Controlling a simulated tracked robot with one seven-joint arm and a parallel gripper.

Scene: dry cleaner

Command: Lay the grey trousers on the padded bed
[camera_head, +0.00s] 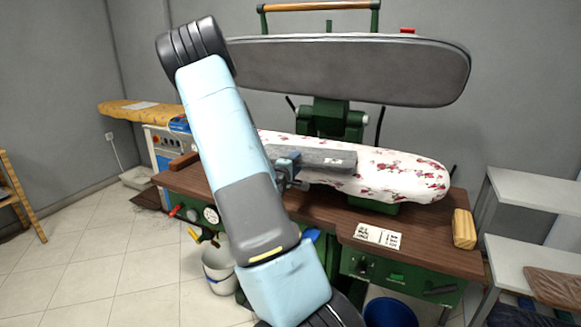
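The grey trousers (330,159) show as a flat, folded dark grey piece over the left and middle part of the padded bed (405,176). The bed has a white cover with a red flower pattern. I cannot tell whether the trousers rest on it or are held just above it. My gripper (296,172) is at the near left edge of the trousers, small and partly hidden by my arm. Its fingers are too unclear to show whether they are shut on the cloth. My arm also hides the bed's left part.
The press's grey upper plate (350,68) is raised above the bed. A brown wooden table (330,211) surrounds the bed, with a paper sign (378,236) and a yellow block (464,229). White shelves (535,190) stand at right; a white bucket (218,270) is on the floor.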

